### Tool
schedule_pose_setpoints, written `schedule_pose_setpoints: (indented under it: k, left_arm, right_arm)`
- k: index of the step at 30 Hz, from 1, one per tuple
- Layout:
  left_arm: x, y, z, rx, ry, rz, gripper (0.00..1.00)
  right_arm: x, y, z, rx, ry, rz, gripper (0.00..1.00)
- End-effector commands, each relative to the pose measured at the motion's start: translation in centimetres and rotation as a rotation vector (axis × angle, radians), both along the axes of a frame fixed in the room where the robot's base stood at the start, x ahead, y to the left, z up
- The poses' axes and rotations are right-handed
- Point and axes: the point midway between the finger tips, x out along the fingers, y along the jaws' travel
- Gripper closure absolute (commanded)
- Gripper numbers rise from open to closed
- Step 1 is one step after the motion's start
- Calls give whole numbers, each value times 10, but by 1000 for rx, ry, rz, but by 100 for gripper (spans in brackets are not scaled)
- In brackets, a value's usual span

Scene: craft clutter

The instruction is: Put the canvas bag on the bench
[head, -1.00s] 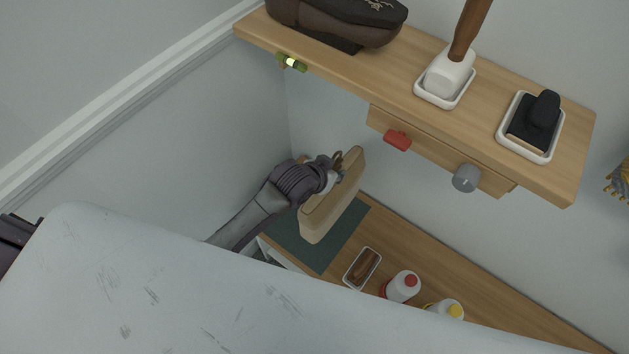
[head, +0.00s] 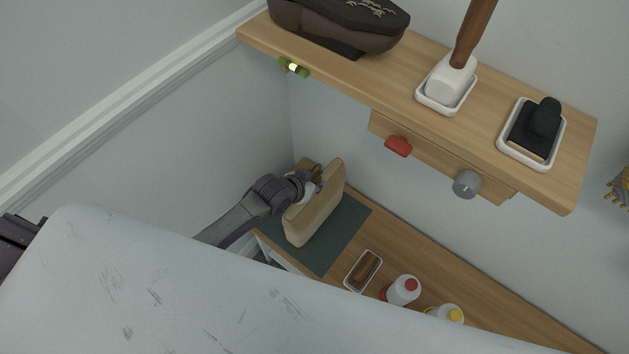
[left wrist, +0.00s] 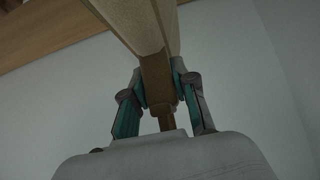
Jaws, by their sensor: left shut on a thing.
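The canvas bag (head: 316,208) is a beige upright slab shape in the middle of the head view. My left gripper (head: 312,184) reaches in from the left and is shut on its brown handle; the handle (left wrist: 158,80) shows between the two fingers (left wrist: 158,92) in the left wrist view. The bag is over the dark green mat (head: 343,238) on the wooden bench (head: 455,290). I cannot tell whether the bag's base touches the mat. My right gripper is not in view.
A small tray with a brown item (head: 363,270), a red-capped bottle (head: 403,290) and a yellow-capped bottle (head: 446,313) stand on the bench to the right. A wooden shelf (head: 400,82) with red and grey hooks overhangs behind. A pale scratched surface (head: 170,290) fills the foreground.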

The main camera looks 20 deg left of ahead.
Motion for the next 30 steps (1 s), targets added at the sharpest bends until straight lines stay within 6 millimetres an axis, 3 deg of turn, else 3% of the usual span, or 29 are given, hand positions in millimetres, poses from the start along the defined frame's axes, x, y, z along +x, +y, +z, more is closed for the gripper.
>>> schedule_pose_setpoints:
  k: [3, 4, 8, 19, 23, 30]
  left_arm:
    - [1, 0, -3, -1, -2, 0, 100]
    - [0, 0, -3, 0, 0, 0, 68]
    - [0, 0, -3, 0, 0, 0, 48]
    - [-1, 0, 2, 0, 0, 0, 48]
    - [-13, 4, 13, -1, 1, 0, 48]
    - [-46, 16, 49, 0, 0, -1, 48]
  right_arm:
    - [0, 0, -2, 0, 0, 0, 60]
    - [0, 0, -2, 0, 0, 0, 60]
    - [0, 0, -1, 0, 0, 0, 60]
    - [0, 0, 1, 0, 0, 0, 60]
    - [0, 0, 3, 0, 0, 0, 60]
    - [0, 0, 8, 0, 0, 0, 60]
